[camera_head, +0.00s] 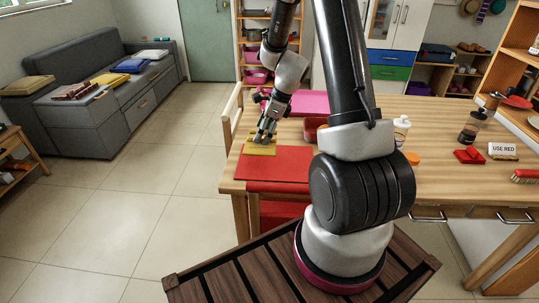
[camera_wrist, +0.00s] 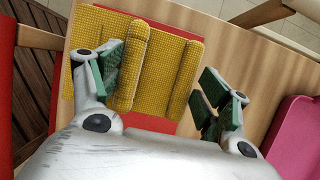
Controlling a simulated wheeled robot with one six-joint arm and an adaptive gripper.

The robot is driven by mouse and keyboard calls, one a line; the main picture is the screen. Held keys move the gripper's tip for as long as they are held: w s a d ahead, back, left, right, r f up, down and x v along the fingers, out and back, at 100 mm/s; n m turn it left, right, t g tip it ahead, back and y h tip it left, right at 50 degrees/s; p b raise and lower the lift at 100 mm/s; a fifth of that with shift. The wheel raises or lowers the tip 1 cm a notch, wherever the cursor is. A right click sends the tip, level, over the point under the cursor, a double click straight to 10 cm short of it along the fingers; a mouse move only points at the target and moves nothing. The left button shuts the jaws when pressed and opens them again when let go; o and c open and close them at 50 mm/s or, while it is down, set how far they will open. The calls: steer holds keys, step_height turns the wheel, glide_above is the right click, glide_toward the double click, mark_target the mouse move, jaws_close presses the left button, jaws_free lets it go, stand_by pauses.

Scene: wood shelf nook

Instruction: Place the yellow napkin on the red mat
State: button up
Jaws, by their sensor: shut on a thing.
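The yellow napkin (camera_head: 262,149) is at the far left edge of the red mat (camera_head: 280,168), on the wooden table. In the wrist view the napkin (camera_wrist: 99,35) is a woven, folded cloth with raised folds. My gripper (camera_head: 265,136) points down at the napkin. In the wrist view my gripper (camera_wrist: 168,82) has its green-padded fingers on either side of the napkin's folds, shut on it. Red surface shows beside and beneath the napkin. I cannot tell whether the napkin touches the mat; the fingers hide part of it.
A pink mat (camera_head: 309,102) and a red container (camera_head: 315,128) lie beyond the red mat. A chair (camera_head: 231,115) adjoins the table's left edge.

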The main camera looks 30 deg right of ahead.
mark_target(264, 148)
step_height(264, 148, down, 7)
steer(key=shift+f, duration=0.1)
stand_by(0.4)
steer(key=o, duration=1.2)
steer(key=shift+f, duration=0.1)
